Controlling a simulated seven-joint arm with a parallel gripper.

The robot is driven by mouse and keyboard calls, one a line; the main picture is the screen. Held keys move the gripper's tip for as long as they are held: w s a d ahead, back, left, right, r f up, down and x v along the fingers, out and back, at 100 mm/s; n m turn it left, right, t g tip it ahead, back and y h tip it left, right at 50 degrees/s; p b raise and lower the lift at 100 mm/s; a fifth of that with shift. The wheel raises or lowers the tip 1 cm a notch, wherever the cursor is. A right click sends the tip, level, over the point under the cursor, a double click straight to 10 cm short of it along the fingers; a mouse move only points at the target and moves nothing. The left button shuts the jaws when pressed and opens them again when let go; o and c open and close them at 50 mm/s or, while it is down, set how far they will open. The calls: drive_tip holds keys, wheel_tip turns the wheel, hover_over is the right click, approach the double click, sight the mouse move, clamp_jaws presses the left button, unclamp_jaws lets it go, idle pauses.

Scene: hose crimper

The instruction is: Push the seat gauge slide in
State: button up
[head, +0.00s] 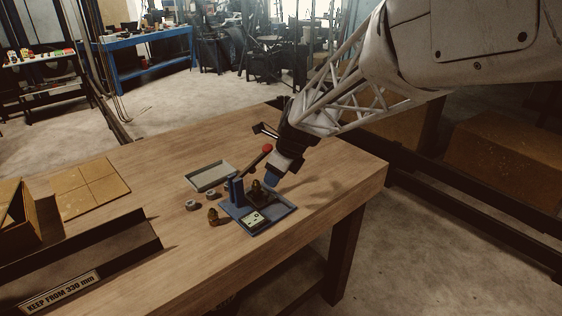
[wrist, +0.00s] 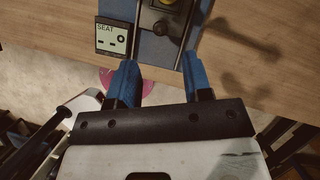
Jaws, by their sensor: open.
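The hose crimper's blue base plate (head: 278,219) sits near the right end of the wooden table, with a blue upright and a red-knobbed lever (head: 267,148). A small gauge panel (head: 255,219) lies on the plate's front; in the wrist view the panel (wrist: 112,37) reads SEAT. Beside it in that view is a dark rail with a small dark knob (wrist: 160,28), possibly the gauge slide. My gripper (head: 272,180) is above the plate's right side. Its blue fingers (wrist: 160,68) are apart with nothing between them, and their tips are close to the plate's edge.
A grey tray (head: 209,177) stands behind the crimper. Two grey rings (head: 192,205) and a brass fitting (head: 213,216) lie left of it. A cardboard sheet (head: 90,188), an open box (head: 14,218) and a dark barrier with a KEEP FROM sign (head: 62,291) are at the left. The table's front right is bare.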

sight(266, 194)
drive_tip(key=shift+f, duration=0.1)
drive_tip(key=shift+x, duration=3.75)
drive_tip(key=shift+c, duration=0.4)
clamp_jaws()
